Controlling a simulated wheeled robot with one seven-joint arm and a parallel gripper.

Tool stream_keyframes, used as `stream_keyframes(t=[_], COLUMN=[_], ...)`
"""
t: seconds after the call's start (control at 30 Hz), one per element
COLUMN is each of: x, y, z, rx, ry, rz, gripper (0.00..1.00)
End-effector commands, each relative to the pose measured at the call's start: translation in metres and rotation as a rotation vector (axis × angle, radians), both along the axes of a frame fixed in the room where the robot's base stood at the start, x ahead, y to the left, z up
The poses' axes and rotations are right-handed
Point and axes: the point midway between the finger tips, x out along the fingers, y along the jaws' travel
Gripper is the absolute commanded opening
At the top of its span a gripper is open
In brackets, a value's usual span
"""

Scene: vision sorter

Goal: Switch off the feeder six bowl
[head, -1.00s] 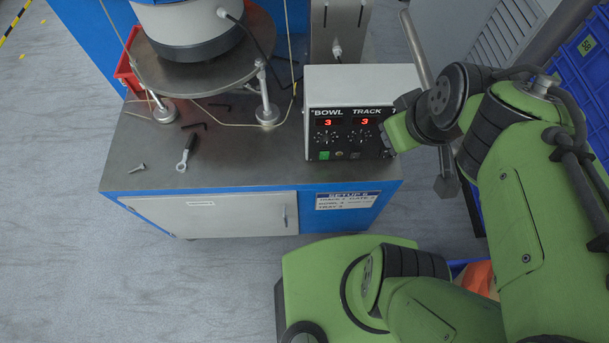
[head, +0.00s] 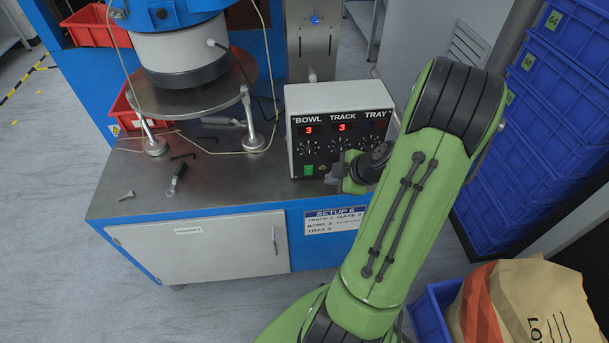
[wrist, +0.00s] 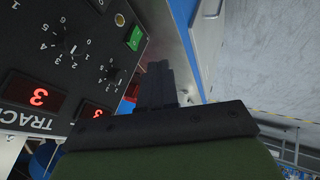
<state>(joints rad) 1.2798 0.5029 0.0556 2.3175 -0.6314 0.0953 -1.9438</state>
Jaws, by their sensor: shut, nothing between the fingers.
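The control box (head: 336,104) stands on the cabinet top, its black front marked BOWL, TRACK and TRAY. The BOWL display (head: 309,131) and the TRACK display (head: 342,127) both show a red 3. A green switch (head: 308,170) sits low under the BOWL dial; it also shows in the wrist view (wrist: 134,38). My gripper (head: 335,168) is shut and empty, in front of the panel to the right of the green switch. In the wrist view its fingers (wrist: 159,68) point along the panel's lower edge, below the switch. Contact cannot be told. My arm hides the lower right of the panel.
The bowl feeder (head: 183,53) stands on a round plate left of the box. A screwdriver-like tool (head: 176,180), hex keys (head: 184,156) and a bolt (head: 126,195) lie on the cabinet top. Blue crates (head: 560,90) stack at the right, with a paper sack (head: 530,305) below.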

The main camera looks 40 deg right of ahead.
Motion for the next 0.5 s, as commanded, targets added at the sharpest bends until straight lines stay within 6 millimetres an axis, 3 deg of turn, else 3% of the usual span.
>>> stream_keyframes(t=[0.17, 0.5], x=[0.006, 0.051], y=[0.001, 0.006], z=[-0.008, -0.066], rx=[0.001, 0.004], ry=[0.001, 0.002], rz=[0.003, 0.003], gripper=[0.0, 0.0])
